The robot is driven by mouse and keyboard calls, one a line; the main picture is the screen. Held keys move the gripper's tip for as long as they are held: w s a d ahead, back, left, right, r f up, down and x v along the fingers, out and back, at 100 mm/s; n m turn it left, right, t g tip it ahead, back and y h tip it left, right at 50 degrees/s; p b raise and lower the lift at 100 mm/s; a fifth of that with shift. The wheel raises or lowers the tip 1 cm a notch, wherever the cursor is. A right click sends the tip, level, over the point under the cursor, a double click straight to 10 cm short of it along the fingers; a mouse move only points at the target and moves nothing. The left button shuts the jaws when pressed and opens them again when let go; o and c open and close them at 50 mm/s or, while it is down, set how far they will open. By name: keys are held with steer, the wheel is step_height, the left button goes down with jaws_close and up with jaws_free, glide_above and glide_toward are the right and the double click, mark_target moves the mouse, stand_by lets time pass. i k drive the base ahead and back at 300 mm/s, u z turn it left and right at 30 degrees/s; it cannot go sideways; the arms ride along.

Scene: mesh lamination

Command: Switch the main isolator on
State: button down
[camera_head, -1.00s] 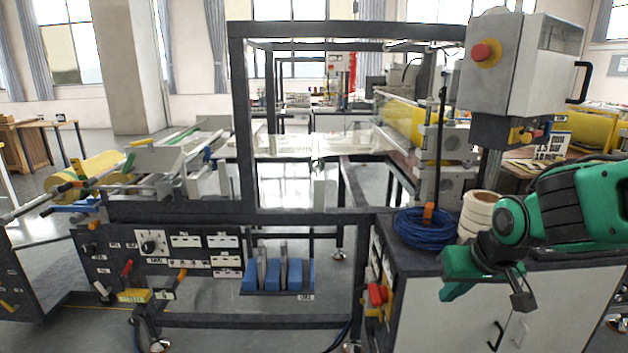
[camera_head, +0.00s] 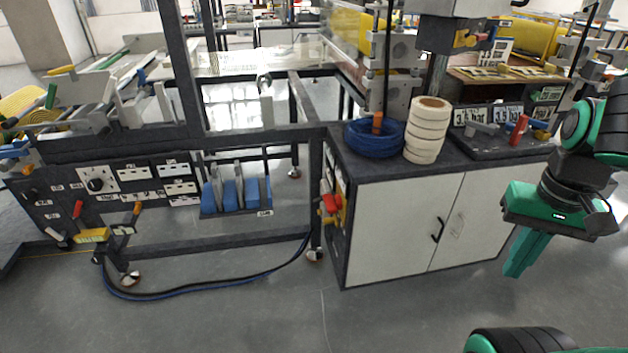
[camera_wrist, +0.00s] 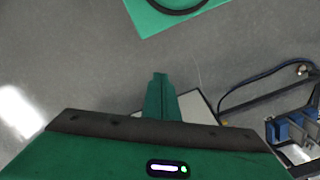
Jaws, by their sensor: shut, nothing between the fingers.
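A red rotary handle on a yellow plate (camera_head: 330,204), which looks like the main isolator, sits on the narrow left end face of the white-doored cabinet (camera_head: 395,235). It is seen at a steep angle, so its exact setting cannot be told. My gripper (camera_head: 513,272) is shut and empty, pointing down in front of the cabinet's right side. It is well to the right of the red handle and apart from it. In the wrist view, the shut fingers (camera_wrist: 160,80) show over grey floor; the handle cannot be made out there.
A blue cable coil (camera_head: 374,140) and a stack of cream rolls (camera_head: 428,130) stand on the cabinet. A cable (camera_head: 200,293) lies on the floor at the left. A control panel (camera_head: 110,190) with knobs is further left. Floor before the cabinet is clear.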

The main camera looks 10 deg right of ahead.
mark_target(334, 203)
steer(key=u, duration=0.1)
steer(key=i, duration=1.15)
steer(key=z, duration=0.05)
